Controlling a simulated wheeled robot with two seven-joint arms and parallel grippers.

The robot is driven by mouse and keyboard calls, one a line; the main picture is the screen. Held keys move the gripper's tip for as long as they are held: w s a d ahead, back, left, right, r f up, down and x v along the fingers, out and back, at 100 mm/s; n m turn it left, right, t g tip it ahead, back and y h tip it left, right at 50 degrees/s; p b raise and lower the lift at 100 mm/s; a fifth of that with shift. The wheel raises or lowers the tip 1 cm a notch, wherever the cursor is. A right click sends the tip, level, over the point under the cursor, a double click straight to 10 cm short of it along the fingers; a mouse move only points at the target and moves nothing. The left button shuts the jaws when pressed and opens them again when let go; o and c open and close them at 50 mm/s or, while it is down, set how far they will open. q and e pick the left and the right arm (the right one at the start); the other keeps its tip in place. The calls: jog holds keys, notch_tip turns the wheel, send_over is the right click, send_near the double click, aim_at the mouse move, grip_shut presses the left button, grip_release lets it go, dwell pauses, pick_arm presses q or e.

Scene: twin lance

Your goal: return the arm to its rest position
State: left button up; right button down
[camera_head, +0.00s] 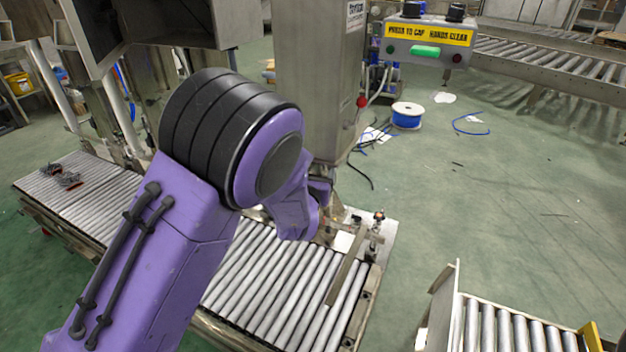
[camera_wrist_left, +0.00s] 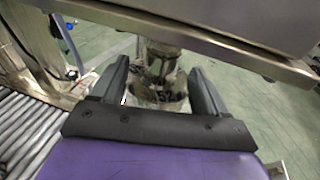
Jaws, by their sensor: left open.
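My left arm, purple with a black ribbed joint, comes in from the lower left in the head view. Its wrist reaches over the roller conveyor (camera_head: 285,285), and the gripper is largely hidden behind the wrist and beside the steel column (camera_head: 318,80). In the left wrist view my left gripper (camera_wrist_left: 158,72) has its two dark fingers spread apart. A mottled green-brown upright object with dark markings (camera_wrist_left: 160,88) shows between and beyond the fingers; whether they touch it cannot be told. My right gripper is not in view.
A control box with a green button (camera_head: 428,50) stands at the upper right. A steel housing (camera_head: 165,25) overhangs at upper left, and a steel edge (camera_wrist_left: 200,45) crosses close above the fingers. Another roller conveyor (camera_head: 510,330) is at lower right. Green floor (camera_head: 480,210) is open between.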

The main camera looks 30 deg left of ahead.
pick_arm(q)
jog(key=v, duration=0.8)
jog(key=s+a+f+n+g, duration=0.2)
jog(key=s+f+n+g, duration=1.1)
jog(key=f, duration=0.3)
jog(key=s+d+f+n+t+h, duration=0.3)
jog(key=d+f+n+h, duration=0.55)
jog(key=n, duration=0.85)
jog(key=s+a+f+n+g+y, duration=0.1)
jog(key=s+a+f+n+y, duration=0.35)
jog(key=s, duration=0.35)
jog(key=s+a+f+n+g+y, duration=0.1)
jog(key=s+a+f+n+y, duration=0.3)
jog(key=s, duration=0.4)
notch_tip(320, 180, up, 11)
jog(key=h+p, duration=0.1)
jog(key=p, duration=1.1)
jog(key=shift+s+r+n+g, duration=0.2)
jog(key=shift+s+n+g, duration=0.15)
jog(key=shift+n, duration=0.1)
